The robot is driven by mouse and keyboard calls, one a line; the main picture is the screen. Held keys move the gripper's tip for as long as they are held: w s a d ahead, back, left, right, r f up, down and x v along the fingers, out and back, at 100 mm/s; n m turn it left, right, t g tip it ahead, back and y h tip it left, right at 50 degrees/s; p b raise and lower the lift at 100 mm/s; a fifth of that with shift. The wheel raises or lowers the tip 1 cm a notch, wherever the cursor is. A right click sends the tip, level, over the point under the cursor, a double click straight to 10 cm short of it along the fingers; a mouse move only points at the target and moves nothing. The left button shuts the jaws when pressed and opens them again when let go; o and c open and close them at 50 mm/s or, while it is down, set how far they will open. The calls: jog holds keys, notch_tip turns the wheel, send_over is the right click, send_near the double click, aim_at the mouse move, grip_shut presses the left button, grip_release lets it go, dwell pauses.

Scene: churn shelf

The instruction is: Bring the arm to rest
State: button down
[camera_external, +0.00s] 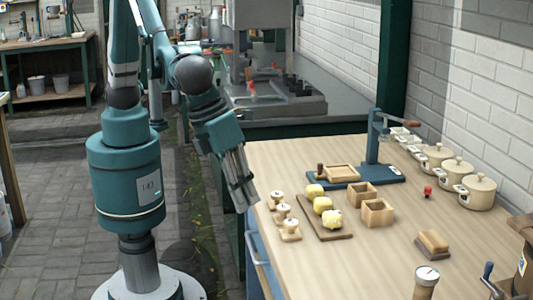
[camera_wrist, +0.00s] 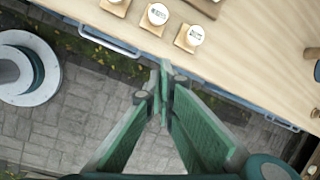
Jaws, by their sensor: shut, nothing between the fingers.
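My gripper (camera_external: 247,203) hangs at the left edge of the wooden table (camera_external: 340,255), pointing down, with its arm folded beside the teal column. In the wrist view its fingers (camera_wrist: 165,75) meet at their tips with nothing between them. Below the fingertips in that view are the paving and the table's edge, with a blue rail along it. The gripper appears apart from the objects on the table.
Several small labelled pieces on wooden squares (camera_external: 284,208) stand nearest the gripper. Beyond are a board (camera_external: 337,233) with yellow lumps, wooden boxes (camera_external: 377,212), a teal press (camera_external: 373,150) and lidded pots (camera_external: 478,190). The table's front middle is clear.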

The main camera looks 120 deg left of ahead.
jog(key=s+a+r+n+t+h, duration=0.1)
jog(key=s+a+r+n, duration=0.4)
jog(key=s+a+r, duration=0.3)
jog(key=s+a+r+n, duration=0.5)
jog(key=s+a, duration=0.2)
jog(key=a, duration=0.3)
jog(key=s+a+n+t, duration=0.1)
jog(key=s+a+n, duration=0.2)
jog(key=s, duration=0.3)
jog(key=s+a+n+t, duration=0.1)
jog(key=s+a+n, duration=0.3)
jog(key=s, duration=0.3)
jog(key=s+a+n+h, duration=0.1)
jog(key=s+a+n, duration=0.2)
jog(key=s+n, duration=0.2)
jog(key=shift+s+a+f+t, duration=0.3)
jog(key=shift+s+a+t, duration=0.1)
jog(key=shift+s, duration=0.65)
